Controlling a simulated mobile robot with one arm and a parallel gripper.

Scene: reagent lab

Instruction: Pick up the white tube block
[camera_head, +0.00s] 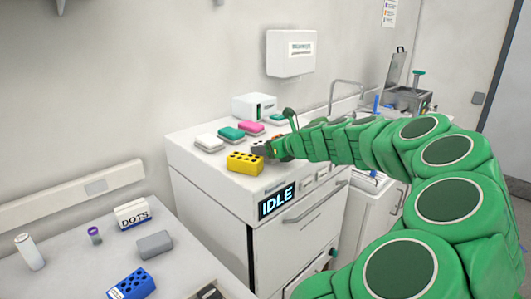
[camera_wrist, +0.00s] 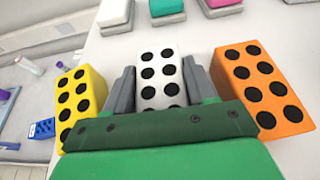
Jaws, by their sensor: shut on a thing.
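The white tube block (camera_wrist: 159,72), with two rows of black holes, sits between the two grey fingers of my gripper (camera_wrist: 160,88) in the wrist view. The fingers are shut on its left and right sides. Its near end is hidden by the green gripper body.
A yellow block (camera_wrist: 82,100) stands close on the left and an orange block (camera_wrist: 261,88) close on the right. Behind are white, teal and pink lidded boxes (camera_head: 232,133). A lower bench at left holds a blue block (camera_head: 132,284) and a DOTS box (camera_head: 131,213).

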